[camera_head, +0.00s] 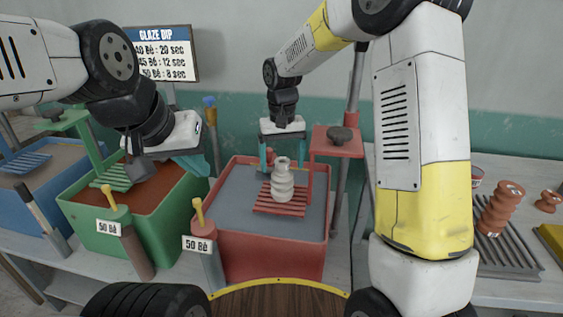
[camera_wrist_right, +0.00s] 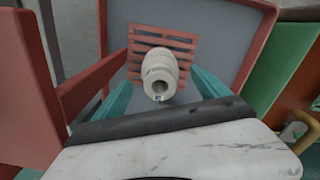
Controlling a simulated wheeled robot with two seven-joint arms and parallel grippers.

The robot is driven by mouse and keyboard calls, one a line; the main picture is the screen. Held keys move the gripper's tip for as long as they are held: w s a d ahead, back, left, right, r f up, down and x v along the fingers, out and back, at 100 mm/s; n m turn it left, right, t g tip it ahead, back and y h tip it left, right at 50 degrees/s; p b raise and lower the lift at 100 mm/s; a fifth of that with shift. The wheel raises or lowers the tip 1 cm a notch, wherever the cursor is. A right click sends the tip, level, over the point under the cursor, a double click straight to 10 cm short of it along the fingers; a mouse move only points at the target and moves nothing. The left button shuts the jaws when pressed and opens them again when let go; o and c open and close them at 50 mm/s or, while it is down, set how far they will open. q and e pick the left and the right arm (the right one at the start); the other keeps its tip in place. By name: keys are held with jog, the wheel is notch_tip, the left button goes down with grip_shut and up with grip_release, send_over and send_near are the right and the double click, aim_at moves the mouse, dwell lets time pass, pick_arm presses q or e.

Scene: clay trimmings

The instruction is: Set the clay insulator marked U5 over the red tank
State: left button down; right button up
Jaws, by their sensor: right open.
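A pale clay insulator (camera_head: 283,184) stands upright on a red slatted rack (camera_head: 268,207) over the red tank (camera_head: 228,238), which holds grey liquid. In the right wrist view the insulator (camera_wrist_right: 160,72) shows its open end, with a small mark too small to read. My right gripper (camera_head: 286,158) is open just behind and above the insulator. In the right wrist view its teal fingers (camera_wrist_right: 160,92) are spread on either side, with gaps to the insulator. My left gripper (camera_head: 200,160) is over the right part of the green tank (camera_head: 92,222); its finger opening is not clear.
A blue tank (camera_head: 22,212) stands at the far left. The red tank's post and bracket (camera_head: 337,142) rise close right of my right gripper. Reddish insulators (camera_head: 500,210) stand on a grey rack (camera_head: 520,262) at right. A glaze sign (camera_head: 160,50) stands behind.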

notch_tip(320, 180, up, 9)
dwell(0.3)
